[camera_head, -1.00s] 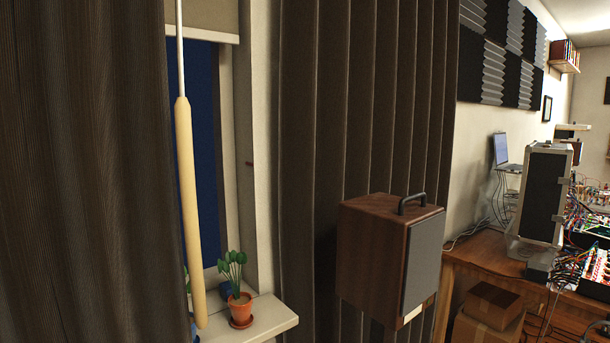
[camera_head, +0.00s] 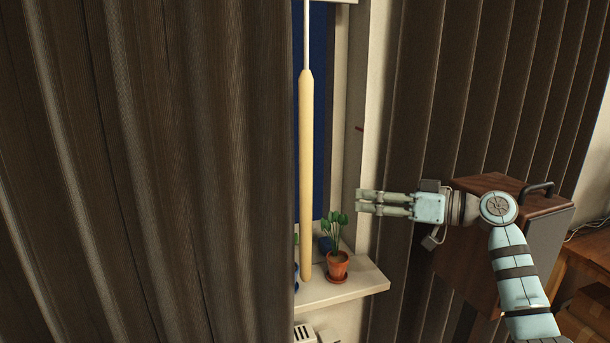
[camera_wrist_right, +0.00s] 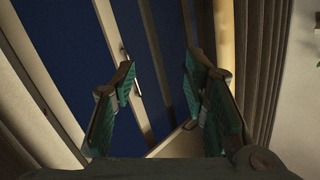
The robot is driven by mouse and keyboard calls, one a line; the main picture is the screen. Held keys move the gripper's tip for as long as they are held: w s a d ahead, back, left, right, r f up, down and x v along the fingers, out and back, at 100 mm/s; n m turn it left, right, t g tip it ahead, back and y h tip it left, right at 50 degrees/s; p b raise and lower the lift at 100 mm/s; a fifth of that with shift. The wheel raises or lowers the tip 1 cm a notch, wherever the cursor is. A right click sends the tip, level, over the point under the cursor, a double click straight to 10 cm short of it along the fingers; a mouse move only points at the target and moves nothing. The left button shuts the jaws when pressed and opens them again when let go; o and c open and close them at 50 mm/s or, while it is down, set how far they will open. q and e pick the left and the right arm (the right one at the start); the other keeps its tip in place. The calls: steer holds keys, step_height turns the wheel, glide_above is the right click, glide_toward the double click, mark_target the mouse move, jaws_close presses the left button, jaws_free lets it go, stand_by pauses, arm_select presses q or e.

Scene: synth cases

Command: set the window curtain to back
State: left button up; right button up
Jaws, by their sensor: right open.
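The dark brown left curtain (camera_head: 150,170) hangs in folds at the left of the head view and covers part of the window (camera_head: 311,110). A pale wooden wand (camera_head: 306,180) hangs upright on a thin white rod beside the curtain's right edge. A second dark curtain (camera_head: 455,90) hangs right of the window. My right gripper (camera_head: 358,203) points left, to the right of the wand and apart from it. In the right wrist view my right gripper (camera_wrist_right: 157,90) is open and empty, with dark blue window glass (camera_wrist_right: 155,55) beyond. My left gripper is not in view.
A potted plant (camera_head: 338,262) stands on the white sill (camera_head: 345,288) below my right gripper. A wooden speaker (camera_head: 465,265) with a black handle stands behind my right arm. A wooden desk (camera_head: 590,260) is at the right edge.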

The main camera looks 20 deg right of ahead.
mark_target(305, 149)
steer(key=s+a+r+n+g+y, duration=0.25)
steer(key=s+r+n, duration=0.35)
steer(key=r, duration=0.6)
steer(key=shift+m+t+y, duration=0.25)
steer(key=shift+m+y, duration=0.1)
steer(key=shift+m, duration=0.15)
steer(key=p+x, duration=0.1)
steer(key=x, duration=0.3)
steer(key=p+x, duration=0.1)
steer(key=x, duration=0.4)
steer(key=p+x, duration=0.2)
steer(key=x, duration=0.2)
steer(key=shift+s+a+f, duration=0.1)
steer(key=shift+a+f, duration=0.15)
steer(key=shift+f, duration=0.1)
jaws_close()
